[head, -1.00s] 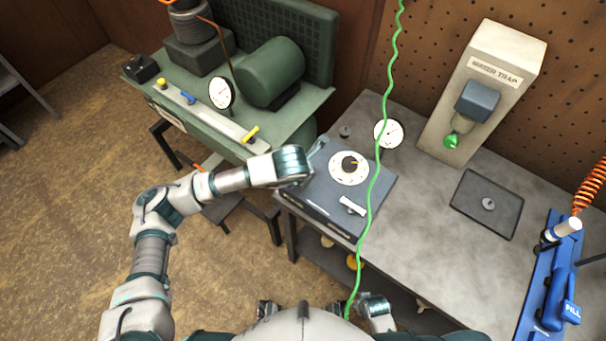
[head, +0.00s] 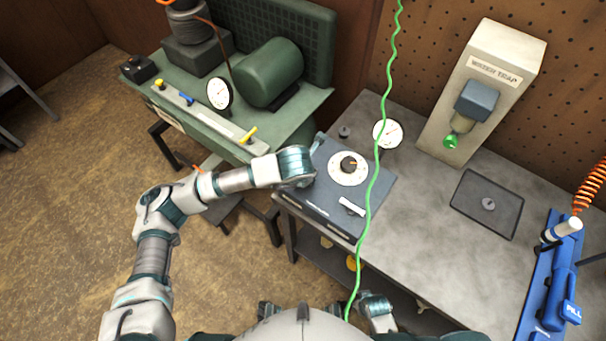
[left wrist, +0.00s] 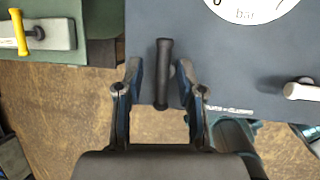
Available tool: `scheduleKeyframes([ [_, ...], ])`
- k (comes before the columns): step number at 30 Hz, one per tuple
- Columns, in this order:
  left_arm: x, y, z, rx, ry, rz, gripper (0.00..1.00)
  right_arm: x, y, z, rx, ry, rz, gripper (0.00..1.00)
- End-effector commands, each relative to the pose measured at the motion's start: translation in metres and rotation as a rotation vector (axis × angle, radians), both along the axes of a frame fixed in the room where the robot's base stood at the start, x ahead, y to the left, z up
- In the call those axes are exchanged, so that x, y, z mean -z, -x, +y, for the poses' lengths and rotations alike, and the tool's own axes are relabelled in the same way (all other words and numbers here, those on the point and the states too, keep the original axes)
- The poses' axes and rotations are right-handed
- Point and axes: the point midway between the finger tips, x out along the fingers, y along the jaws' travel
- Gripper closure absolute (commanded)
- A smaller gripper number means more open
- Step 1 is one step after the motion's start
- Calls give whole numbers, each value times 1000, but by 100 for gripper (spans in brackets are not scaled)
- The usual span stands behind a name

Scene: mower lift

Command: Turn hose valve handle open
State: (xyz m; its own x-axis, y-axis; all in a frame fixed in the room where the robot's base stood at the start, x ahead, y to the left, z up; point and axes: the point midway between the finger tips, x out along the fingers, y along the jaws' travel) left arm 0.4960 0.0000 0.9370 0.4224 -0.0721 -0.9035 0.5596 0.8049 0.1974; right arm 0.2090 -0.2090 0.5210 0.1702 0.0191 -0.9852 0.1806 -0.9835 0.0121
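My left gripper (left wrist: 158,88) is open over the left edge of the dark blue regulator box (head: 325,205). A dark bar-shaped handle (left wrist: 163,62) stands between its two fingers in the left wrist view, with gaps visible on both sides. I cannot tell whether this is the hose valve handle. In the head view my left wrist (head: 292,165) hides that handle. A white lever (head: 352,206) is on the same box; it also shows in the left wrist view (left wrist: 302,91). A yellow handle (head: 249,134) is on the green machine. My right gripper is not in view.
The box bears a round white dial (head: 336,174) and stands on a grey bench (head: 415,215). A green hose (head: 376,170) hangs across its right side. A gauge (head: 388,134), a water trap (head: 478,95) and a dark tray (head: 465,203) are to the right.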

Motion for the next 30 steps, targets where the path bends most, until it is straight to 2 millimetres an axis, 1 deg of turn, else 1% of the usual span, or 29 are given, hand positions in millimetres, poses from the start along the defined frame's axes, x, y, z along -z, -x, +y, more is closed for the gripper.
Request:
scheduleKeyframes([
  [7, 1, 3, -1, 3, -1, 4, 61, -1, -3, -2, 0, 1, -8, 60],
  [11, -9, 6, 0, 5, 1, 3, 61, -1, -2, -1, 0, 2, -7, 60],
  [14, -26, 14, 1, 5, 1, 1, 61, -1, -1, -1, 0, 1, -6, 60],
  [21, -75, 36, 5, 3, 0, 1, 61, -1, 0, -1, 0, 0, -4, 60],
  [25, -94, 44, 6, 3, 0, 2, 61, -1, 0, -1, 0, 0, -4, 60],
  [30, -105, 49, 8, 3, -2, 3, 61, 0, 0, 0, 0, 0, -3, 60],
])
